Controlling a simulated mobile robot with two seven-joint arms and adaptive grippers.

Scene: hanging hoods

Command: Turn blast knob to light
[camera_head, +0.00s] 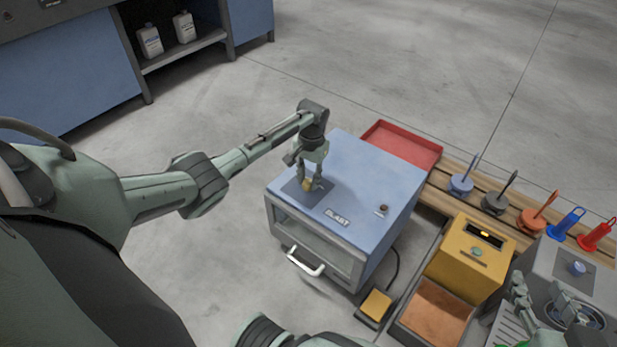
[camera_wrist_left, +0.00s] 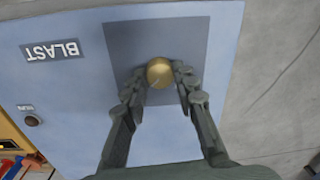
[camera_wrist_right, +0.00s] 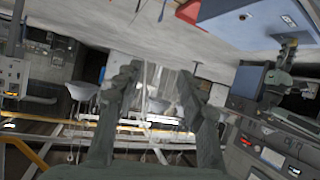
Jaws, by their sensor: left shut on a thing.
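The brass blast knob (camera_head: 307,185) is on a dark square plate (camera_head: 291,190) on top of the blue blast cabinet (camera_head: 365,175). In the left wrist view the knob (camera_wrist_left: 159,71) is round, with a thin line toward its lower left. No position labels can be read on the plate. My left gripper (camera_head: 313,183) points down and is shut on the knob, one finger on each side of it. My right gripper (camera_head: 539,292) is at the lower right of the head view, away from the knob. Its fingers are apart and empty in the right wrist view (camera_wrist_right: 155,88).
A BLAST label (camera_head: 338,218) and a small dark knob (camera_head: 383,208) are on the cabinet top. A red tray (camera_head: 402,146) is behind it. A wooden rack (camera_head: 437,198) with coloured tools, a yellow box (camera_head: 462,262) and a grey machine (camera_head: 541,259) stand to the right.

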